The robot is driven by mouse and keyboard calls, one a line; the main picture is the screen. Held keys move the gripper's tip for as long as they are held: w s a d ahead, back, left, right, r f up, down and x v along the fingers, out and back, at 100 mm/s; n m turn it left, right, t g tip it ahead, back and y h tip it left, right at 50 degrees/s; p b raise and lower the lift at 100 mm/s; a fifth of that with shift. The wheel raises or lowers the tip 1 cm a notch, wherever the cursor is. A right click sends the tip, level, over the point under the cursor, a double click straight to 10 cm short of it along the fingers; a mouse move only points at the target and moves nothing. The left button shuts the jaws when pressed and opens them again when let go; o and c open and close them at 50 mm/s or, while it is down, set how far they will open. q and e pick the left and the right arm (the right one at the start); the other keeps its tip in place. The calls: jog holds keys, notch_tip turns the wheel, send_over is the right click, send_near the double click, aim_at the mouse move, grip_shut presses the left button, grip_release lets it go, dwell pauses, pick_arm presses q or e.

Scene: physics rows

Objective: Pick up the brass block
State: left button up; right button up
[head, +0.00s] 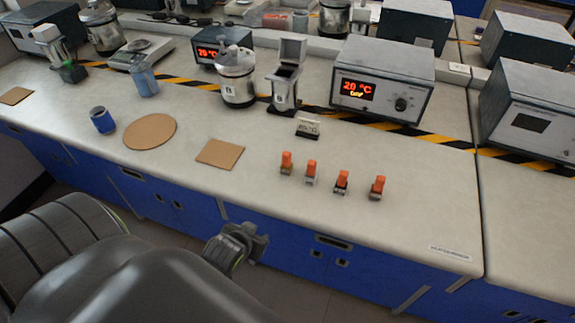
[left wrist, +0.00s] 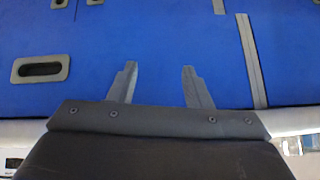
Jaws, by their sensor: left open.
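Several small blocks with orange tops stand in a row near the bench's front edge in the head view. Their metal bases are too small to tell surely which is brass; the leftmost block (head: 286,163) has a brownish base. A pale-based block (head: 311,172) and two darker ones (head: 341,182) (head: 377,187) stand to its right. My left gripper (head: 254,240) is in front of the bench, below its top, left of and apart from the blocks. Its two fingers show spread and empty in the left wrist view (left wrist: 160,82), facing blue cabinet fronts. My right gripper is not seen.
A tan square pad (head: 220,154), a round cork mat (head: 150,132) and a blue cup (head: 103,120) lie left of the blocks. A small label stand (head: 307,128) is behind them. A heater box (head: 383,80) and metal vessels stand farther back. The bench's front edge is clear.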

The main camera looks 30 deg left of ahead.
pick_arm(q)
notch_tip(320, 180, up, 13)
jog(key=t, duration=0.2)
jog(key=n+t, duration=0.1)
jog(key=t, duration=0.2)
send_near(285, 157)
jog(key=shift+y, duration=0.4)
jog(key=x, duration=0.2)
jog(key=p+x, duration=0.1)
jog(key=x, duration=0.4)
jog(key=shift+a+f+p, duration=0.15)
jog(key=shift+f+p, duration=0.15)
jog(key=shift+f, duration=0.1)
jog(key=shift+w+f+p, duration=0.1)
jog(key=shift+w+f, duration=0.1)
jog(key=shift+w, duration=0.5)
jog(key=shift+w+f+p, duration=0.15)
jog(key=shift+w+f, duration=0.05)
jog(key=shift+w, duration=0.5)
jog(key=shift+w+f+p, duration=0.1)
jog(key=shift+w+f, duration=0.15)
jog(key=shift+w, duration=0.45)
jog(key=shift+w+a+f, duration=0.25)
jog(key=shift+w, duration=0.35)
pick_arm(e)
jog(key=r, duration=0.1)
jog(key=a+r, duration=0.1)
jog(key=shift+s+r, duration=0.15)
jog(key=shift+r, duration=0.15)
